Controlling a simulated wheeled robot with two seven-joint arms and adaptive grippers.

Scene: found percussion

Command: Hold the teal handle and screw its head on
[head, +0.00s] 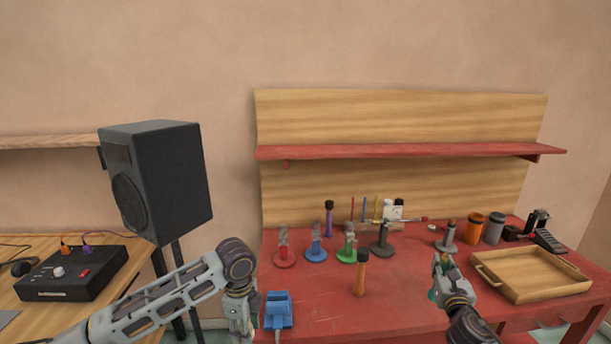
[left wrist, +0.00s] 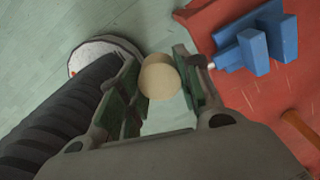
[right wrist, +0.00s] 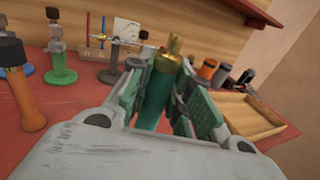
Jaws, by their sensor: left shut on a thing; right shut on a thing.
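The teal handle (right wrist: 157,97) stands roughly upright in the right wrist view, with a brass tip (right wrist: 174,48) at its top. My right gripper (head: 443,274) is shut on the handle, above the red bench near its front. The pale, round beige head (left wrist: 159,77) shows in the left wrist view. My left gripper (head: 241,318) is shut on it, beyond the bench's left front corner. Head and handle are well apart. In the head view the beige head cannot be made out, and only a little teal shows at the right gripper.
A blue vise (head: 279,311) sits at the bench's left front corner. An orange-handled tool (head: 361,273) stands upright between my grippers. Several tools on round stands line the back. A wooden tray (head: 530,287) lies on the right. A black speaker (head: 168,185) stands at left.

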